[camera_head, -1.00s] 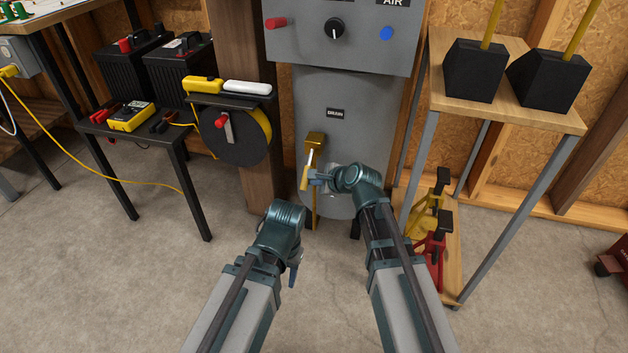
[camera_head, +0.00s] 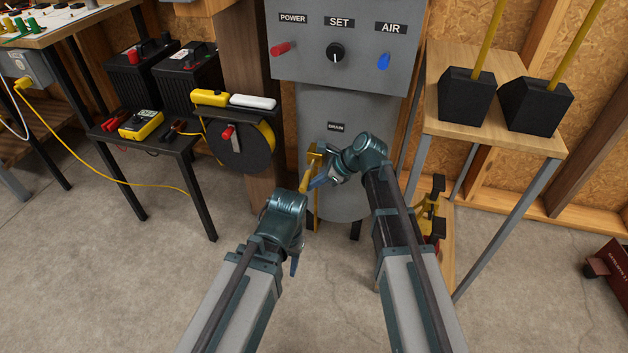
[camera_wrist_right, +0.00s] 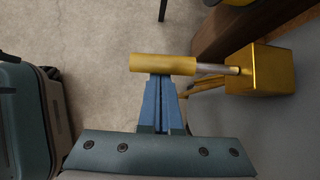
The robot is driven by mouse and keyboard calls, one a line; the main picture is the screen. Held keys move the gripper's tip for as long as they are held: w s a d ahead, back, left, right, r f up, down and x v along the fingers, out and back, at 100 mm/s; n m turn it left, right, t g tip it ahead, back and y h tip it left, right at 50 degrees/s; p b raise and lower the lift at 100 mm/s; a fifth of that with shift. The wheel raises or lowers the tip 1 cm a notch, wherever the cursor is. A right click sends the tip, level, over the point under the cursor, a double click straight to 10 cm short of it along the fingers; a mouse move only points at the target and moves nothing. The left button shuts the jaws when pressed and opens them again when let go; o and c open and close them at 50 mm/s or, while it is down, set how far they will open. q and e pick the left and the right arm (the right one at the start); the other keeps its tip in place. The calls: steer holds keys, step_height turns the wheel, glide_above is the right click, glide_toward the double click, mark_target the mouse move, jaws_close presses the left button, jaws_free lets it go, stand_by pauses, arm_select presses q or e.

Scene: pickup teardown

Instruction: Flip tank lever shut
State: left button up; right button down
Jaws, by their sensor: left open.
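The grey tank (camera_head: 345,110) stands ahead, with a DRAIN label on its front. Its lever is a gold handle (camera_head: 304,182) on a short rod from a gold box (camera_head: 316,152). In the right wrist view the handle (camera_wrist_right: 163,64) lies crosswise at the fingertips, and the silver rod runs right to the gold box (camera_wrist_right: 258,70). My right gripper (camera_head: 318,182) has its blue fingers close together, tips at or touching the handle; the handle hides the very tips. My left gripper (camera_head: 294,265) is open and empty, lower and left of the lever, pointing down.
A wooden shelf (camera_head: 500,137) with black blocks stands right. Jack stands (camera_head: 432,210) sit below it. The floor in front is open.

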steer(key=shift+w+r+m+g+y+p, duration=0.15)
steer(key=shift+r+m+g+y+p, duration=0.2)
steer(key=shift+r+g+p, duration=0.4)
steer(key=shift+r, duration=0.5)
steer(key=shift+r+p, duration=0.2)
steer(key=shift+p, duration=0.1)
steer(key=p+v, duration=0.5)
steer(key=v, duration=0.2)
steer(key=shift+d, duration=0.2)
